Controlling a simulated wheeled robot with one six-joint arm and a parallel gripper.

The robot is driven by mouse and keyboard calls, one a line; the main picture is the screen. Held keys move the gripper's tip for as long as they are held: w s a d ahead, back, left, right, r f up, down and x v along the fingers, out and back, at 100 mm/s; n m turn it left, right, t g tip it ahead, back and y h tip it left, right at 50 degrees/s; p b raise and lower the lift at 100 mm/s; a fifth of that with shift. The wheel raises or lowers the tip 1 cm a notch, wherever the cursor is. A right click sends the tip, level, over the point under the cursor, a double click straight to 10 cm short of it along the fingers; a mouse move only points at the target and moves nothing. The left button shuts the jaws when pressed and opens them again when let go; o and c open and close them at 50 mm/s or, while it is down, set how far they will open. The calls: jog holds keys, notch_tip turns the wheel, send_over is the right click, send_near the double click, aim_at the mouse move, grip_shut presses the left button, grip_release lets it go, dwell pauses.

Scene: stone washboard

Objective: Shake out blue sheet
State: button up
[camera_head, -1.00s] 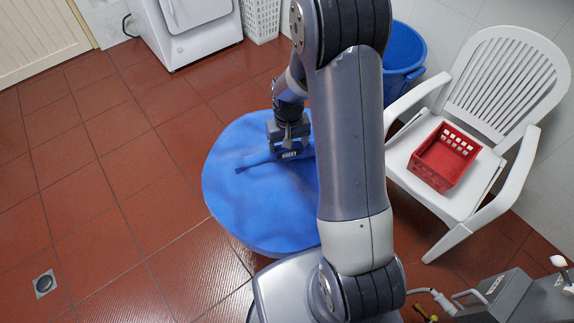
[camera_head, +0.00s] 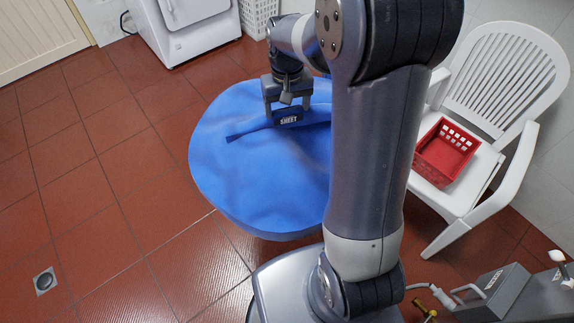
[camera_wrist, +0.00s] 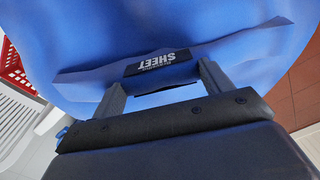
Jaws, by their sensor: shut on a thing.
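The blue sheet (camera_head: 260,185) appears as a wide, rounded blue shape below and around my gripper in the head view, partly hidden behind my arm. A raised fold runs across it, with a dark label reading "SHEET" (camera_head: 289,119). My gripper (camera_head: 287,112) is shut on the sheet at this labelled fold. In the wrist view the sheet (camera_wrist: 190,25) fills most of the upper picture, and the label (camera_wrist: 160,63) sits between the two fingers of my gripper (camera_wrist: 162,82).
A white plastic chair (camera_head: 505,85) with a red basket (camera_head: 445,152) stands at the right. A white appliance (camera_head: 190,27) and a white basket (camera_head: 258,16) stand at the back. A floor drain (camera_head: 45,281) lies at the lower left. The tiled floor at the left is clear.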

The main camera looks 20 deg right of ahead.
notch_tip(320, 180, down, 13)
jog(key=shift+f, duration=0.15)
notch_tip(320, 180, up, 15)
jog(key=shift+w+r, duration=0.1)
notch_tip(320, 180, down, 15)
jog(key=shift+f, duration=0.1)
dwell(0.4)
dwell(0.4)
notch_tip(320, 180, up, 20)
jog(key=shift+r, duration=0.15)
jog(key=shift+f, duration=10.1)
